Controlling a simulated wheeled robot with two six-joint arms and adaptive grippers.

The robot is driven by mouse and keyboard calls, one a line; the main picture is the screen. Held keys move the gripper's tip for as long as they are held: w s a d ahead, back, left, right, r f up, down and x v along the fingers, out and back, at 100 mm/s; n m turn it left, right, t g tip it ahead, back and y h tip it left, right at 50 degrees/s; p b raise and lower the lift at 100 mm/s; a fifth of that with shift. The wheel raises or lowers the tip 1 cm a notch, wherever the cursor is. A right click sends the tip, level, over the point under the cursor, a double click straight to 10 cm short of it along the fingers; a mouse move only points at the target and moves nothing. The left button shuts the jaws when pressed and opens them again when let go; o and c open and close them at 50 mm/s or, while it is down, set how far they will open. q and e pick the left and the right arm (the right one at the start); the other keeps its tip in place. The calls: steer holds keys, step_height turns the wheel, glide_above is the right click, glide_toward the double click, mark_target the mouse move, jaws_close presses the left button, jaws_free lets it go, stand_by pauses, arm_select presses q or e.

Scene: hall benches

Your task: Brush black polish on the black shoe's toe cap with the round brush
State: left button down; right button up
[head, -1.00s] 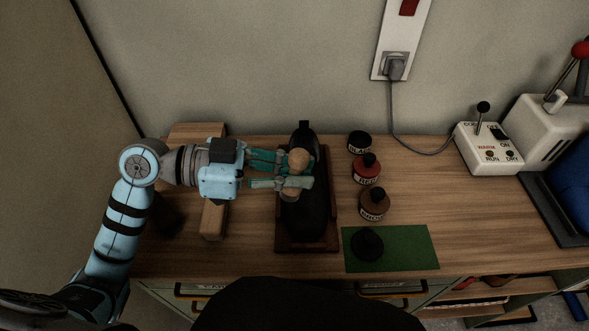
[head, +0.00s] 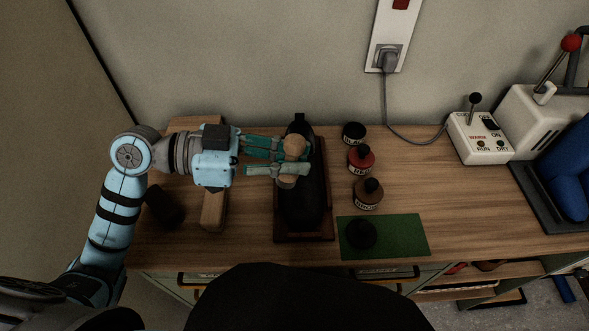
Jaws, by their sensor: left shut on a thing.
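The black shoe (head: 303,205) lies lengthwise on a reddish-brown wooden stand (head: 325,220) in the middle of the bench. My left gripper (head: 292,160) reaches over the shoe's far half from the left. It is shut on the round brush (head: 294,145), whose round tan wooden top shows between the fingers. The bristles are hidden, so I cannot tell whether they touch the shoe. The black polish jar (head: 354,133) stands to the right of the shoe's far end. My right gripper is not in view.
A red jar (head: 361,158) and a brown jar (head: 368,194) stand in line with the black one. A dark round thing (head: 361,234) sits on a green mat (head: 408,235).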

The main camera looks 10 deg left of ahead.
arm_select(q)
steer(key=f+p, duration=0.2)
steer(key=p, duration=0.1)
steer(key=shift+w, duration=0.3)
steer(key=shift+a+f+b, duration=0.1)
steer(key=shift+f+b, duration=0.2)
steer(key=shift+b, duration=0.1)
steer(key=f+b, duration=0.2)
steer(key=w+f+b, duration=0.1)
steer(key=f+b, duration=0.1)
steer(key=f, duration=0.1)
steer(key=shift+w+a+f, duration=0.15)
steer(key=shift+w, duration=0.05)
steer(key=shift+w+f+b, duration=0.2)
steer(key=shift+f+b, duration=0.55)
steer(key=shift+b, duration=0.15)
